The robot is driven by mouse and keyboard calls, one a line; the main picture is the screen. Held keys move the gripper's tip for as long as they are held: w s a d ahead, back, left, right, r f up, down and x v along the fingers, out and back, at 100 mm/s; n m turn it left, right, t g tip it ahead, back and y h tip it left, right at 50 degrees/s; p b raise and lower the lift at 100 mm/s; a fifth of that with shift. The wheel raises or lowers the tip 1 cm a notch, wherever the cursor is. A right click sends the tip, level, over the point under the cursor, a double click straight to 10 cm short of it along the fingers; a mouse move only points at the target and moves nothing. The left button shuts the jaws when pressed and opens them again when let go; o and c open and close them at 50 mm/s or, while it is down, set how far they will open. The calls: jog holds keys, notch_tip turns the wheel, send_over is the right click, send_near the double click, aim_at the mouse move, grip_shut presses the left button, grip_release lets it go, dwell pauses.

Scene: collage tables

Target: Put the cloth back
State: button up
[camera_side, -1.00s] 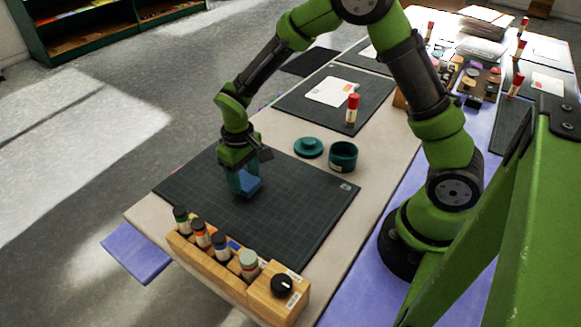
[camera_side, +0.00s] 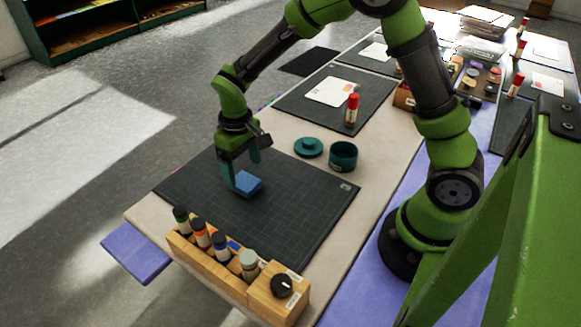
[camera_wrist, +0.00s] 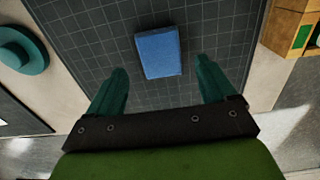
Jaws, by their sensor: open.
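The blue cloth (camera_side: 248,184), a small folded block in shape, lies on the dark gridded cutting mat (camera_side: 300,205). It also shows in the wrist view (camera_wrist: 159,52), ahead of and between the fingers, with clear gaps on both sides. My gripper (camera_side: 241,172) is open and empty, with its teal fingers just above and beside the cloth. In the wrist view my gripper (camera_wrist: 162,70) holds nothing.
A wooden rack (camera_side: 208,258) with several bottles and a black knob stands along the mat's near edge. A teal jar (camera_side: 343,156) and its lid (camera_side: 308,147) sit beyond the mat. A red-capped glue stick (camera_side: 352,110) stands farther back. The mat's right half is clear.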

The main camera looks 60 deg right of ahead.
aim_at(245, 181)
jog(key=s+d+r+m+t+y, duration=0.1)
jog(key=s+r, duration=0.2)
jog(key=r, duration=0.5)
jog(key=s+d+r+t, duration=0.1)
jog(key=s+r, duration=0.2)
jog(key=r, duration=0.5)
jog(key=s+r+m+t, duration=0.1)
jog(key=s+t, duration=0.1)
jog(key=s, duration=0.3)
jog(key=s+d+r+m+t+y, duration=0.1)
jog(key=s+r+m+t, duration=0.1)
jog(key=s, duration=0.4)
jog(key=shift+d+t, duration=0.25)
jog(key=shift+t, duration=0.35)
